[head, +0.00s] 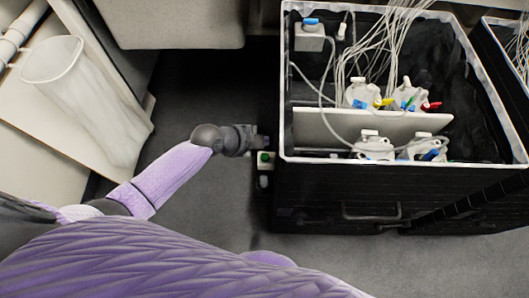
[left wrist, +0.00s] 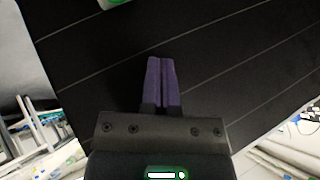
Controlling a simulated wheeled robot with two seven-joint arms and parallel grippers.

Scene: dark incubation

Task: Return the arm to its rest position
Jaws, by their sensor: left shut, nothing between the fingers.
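My left arm (head: 165,178), in a purple sleeve, reaches from the lower left toward the black case. Its gripper (head: 262,142) is close to the left side of the case; I cannot tell whether it touches. In the left wrist view the two purple fingers of the left gripper (left wrist: 161,82) lie together, shut and empty, in front of a black panelled surface (left wrist: 230,60). My right gripper is in neither view.
The open black case (head: 330,190) with a white rim holds several white-capped vessels (head: 375,147) and many cables. A white bin (head: 90,95) stands left. Grey floor (head: 205,85) between is clear.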

